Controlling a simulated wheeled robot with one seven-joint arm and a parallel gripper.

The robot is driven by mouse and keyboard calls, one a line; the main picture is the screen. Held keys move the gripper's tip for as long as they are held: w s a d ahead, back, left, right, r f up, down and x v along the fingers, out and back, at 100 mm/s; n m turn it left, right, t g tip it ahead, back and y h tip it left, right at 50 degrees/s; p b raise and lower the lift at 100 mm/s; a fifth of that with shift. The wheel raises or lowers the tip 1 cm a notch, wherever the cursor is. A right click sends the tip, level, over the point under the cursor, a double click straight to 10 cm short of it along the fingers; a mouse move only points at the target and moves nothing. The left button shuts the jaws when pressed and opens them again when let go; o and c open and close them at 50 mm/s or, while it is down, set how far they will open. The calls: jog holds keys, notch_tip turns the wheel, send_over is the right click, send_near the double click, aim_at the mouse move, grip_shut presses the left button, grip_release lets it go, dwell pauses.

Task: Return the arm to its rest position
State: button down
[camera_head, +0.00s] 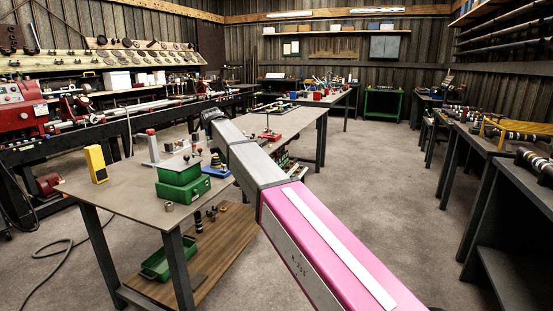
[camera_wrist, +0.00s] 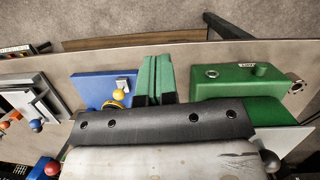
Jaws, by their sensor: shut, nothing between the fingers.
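My arm (camera_head: 315,235), with pink and grey links, reaches from the lower right over the workbench (camera_head: 130,192). My gripper shows in the wrist view (camera_wrist: 158,62), with two green fingers together and nothing between them. The fingers point over the bench, between a blue block (camera_wrist: 92,88) with a yellow ball and a green box (camera_wrist: 235,82). I cannot tell how high above the bench they are. In the head view the fingers are hidden by the arm, whose dark far end shows.
On the bench stand a yellow device (camera_head: 96,164), a green box (camera_head: 180,180) and a blue stepped piece (camera_head: 216,168), close left of my arm. A red lathe (camera_head: 22,110) is at the left. Benches line the right side. The middle floor (camera_head: 375,165) is clear.

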jog(key=s+d+f+m+y, duration=0.1)
jog(key=s+d+f+m, duration=0.2)
jog(key=d+f, duration=0.7)
jog(key=s+d+f+m+y, duration=0.1)
jog(key=s+d+f+m, duration=0.25)
jog(key=d+f, duration=0.7)
jog(key=s+d+f+m+y, duration=0.1)
jog(key=s+d+f+m, duration=0.7)
jog(key=s+d+f, duration=0.7)
jog(key=s+d, duration=0.3)
jog(key=d, duration=0.1)
jog(key=shift+t, duration=0.4)
jog(key=shift+f, duration=0.1)
